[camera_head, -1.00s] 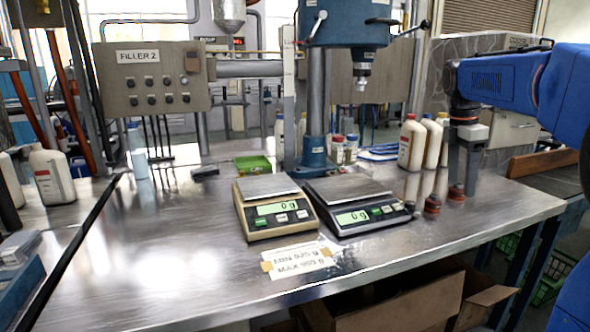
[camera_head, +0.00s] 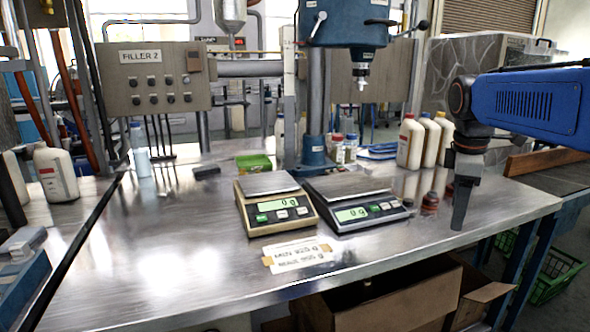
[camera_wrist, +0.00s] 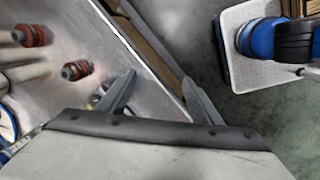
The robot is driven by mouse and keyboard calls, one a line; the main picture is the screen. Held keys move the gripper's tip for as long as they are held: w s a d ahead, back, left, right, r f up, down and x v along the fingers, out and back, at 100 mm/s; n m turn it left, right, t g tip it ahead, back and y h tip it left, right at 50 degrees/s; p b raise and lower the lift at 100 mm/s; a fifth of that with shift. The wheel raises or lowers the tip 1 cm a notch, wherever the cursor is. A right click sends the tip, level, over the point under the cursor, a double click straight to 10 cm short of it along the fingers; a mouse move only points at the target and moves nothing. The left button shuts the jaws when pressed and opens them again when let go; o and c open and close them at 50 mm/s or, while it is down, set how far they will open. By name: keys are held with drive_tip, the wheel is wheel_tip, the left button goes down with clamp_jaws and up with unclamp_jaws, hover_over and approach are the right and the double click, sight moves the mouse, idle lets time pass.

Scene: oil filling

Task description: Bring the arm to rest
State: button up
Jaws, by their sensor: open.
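My blue arm (camera_head: 530,105) reaches in from the right in the head view. My gripper (camera_head: 461,212) hangs fingers down over the right end of the steel table (camera_head: 400,255), seen nearly edge-on there. In the wrist view the two fingers of my gripper (camera_wrist: 162,92) are spread apart with nothing between them. The table's edge and the floor show beneath them.
Two red-brown small items (camera_wrist: 76,70) stand near the gripper; one (camera_head: 430,203) shows in the head view. Several white bottles (camera_head: 411,142) stand behind. Two scales (camera_head: 275,205) reading 0 g are left. An open cardboard box (camera_head: 395,300) sits below the table.

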drive_tip(key=s+a+f+m+t, duration=0.1)
drive_tip(key=s+a+f+m, duration=0.1)
drive_tip(key=s+f+m, duration=0.2)
drive_tip(key=s+a+f+m+t+y, duration=0.1)
drive_tip(key=s+a+f+m, duration=0.2)
drive_tip(key=s+f, duration=0.4)
drive_tip(key=s+a+f+m+t, duration=0.1)
drive_tip(key=s+a+f+m, duration=0.2)
drive_tip(key=s, duration=0.6)
wheel_tip(320, 180, down, 3)
drive_tip(key=shift+s+a+f+m, duration=0.15)
drive_tip(key=shift+s+m, duration=0.25)
drive_tip(key=shift+m, duration=0.7)
